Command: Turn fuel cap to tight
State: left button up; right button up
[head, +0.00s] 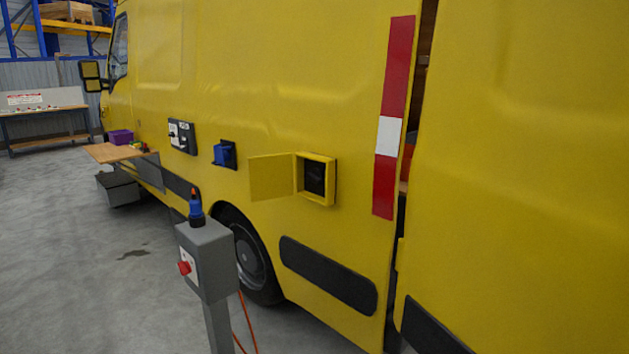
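The fuel cap (315,179) is a dark, almost black shape inside a small yellow square housing (332,181) on the side of the yellow van (260,90). The housing's yellow flap (272,177) stands open to the left. The cap's markings and turn position are too dark and small to tell. Neither of my grippers is in the head view, and nothing touches the cap.
A grey post box (208,260) with a red knob (185,267) and a blue plug (195,205) stands in front of the van, with an orange cable at its foot. Grey floor (80,260) is clear at left.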

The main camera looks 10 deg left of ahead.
aim_at(316, 176)
jog(key=i+j, duration=0.15)
jog(key=j, duration=0.15)
jog(key=i+j+z, duration=0.15)
jog(key=j, duration=0.15)
jog(key=i+j, duration=0.1)
jog(key=j, duration=0.2)
jog(key=i+j+z, duration=0.1)
jog(key=j, duration=0.2)
